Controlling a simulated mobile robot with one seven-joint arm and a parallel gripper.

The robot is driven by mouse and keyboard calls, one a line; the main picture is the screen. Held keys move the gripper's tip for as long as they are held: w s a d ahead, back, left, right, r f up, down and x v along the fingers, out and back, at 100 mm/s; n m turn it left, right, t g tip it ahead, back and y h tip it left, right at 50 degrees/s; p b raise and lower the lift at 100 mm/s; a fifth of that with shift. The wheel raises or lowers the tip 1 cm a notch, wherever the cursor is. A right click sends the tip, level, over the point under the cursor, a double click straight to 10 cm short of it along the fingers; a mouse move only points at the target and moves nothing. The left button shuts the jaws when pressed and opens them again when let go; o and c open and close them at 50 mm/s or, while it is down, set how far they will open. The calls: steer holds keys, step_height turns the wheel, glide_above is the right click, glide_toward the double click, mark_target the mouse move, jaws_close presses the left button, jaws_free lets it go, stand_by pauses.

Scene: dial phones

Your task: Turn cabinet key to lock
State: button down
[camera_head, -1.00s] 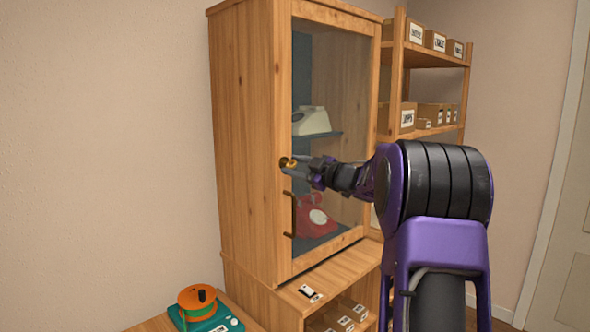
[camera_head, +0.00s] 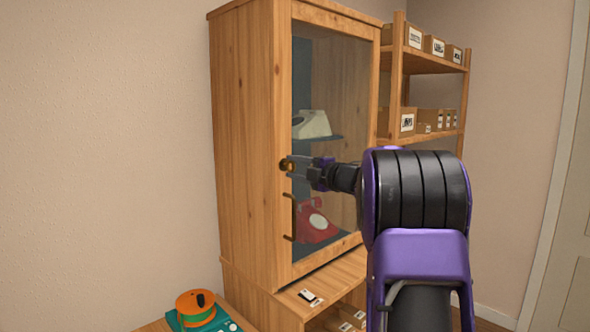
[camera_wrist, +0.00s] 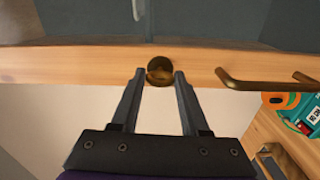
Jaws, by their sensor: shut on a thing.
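The brass cabinet key (camera_head: 285,164) sits in the left frame of the cabinet door, above the handle. My gripper (camera_head: 291,167) reaches it from the right and is shut on the key. In the wrist view the key (camera_wrist: 160,72) shows its rounded brass head between my two fingertips (camera_wrist: 160,76), with its round lock plate behind it on the wooden frame. The wooden cabinet (camera_head: 248,140) has a glass door (camera_head: 345,90), which looks closed. The exact turn angle of the key is hard to tell.
A dark brass door handle (camera_head: 292,218) stands just below the key. Behind the glass are a cream phone (camera_head: 312,124) and a red phone (camera_head: 316,222). An orange reel on a teal device (camera_head: 197,309) lies at lower left. Shelves with boxes (camera_head: 408,122) stand at right.

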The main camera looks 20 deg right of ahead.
steer(key=shift+n, duration=0.5)
steer(key=shift+c, duration=2)
jaws_free()
steer(key=v, duration=1.7)
steer(key=shift+s, duration=0.2)
steer(key=shift+d+r, duration=0.1)
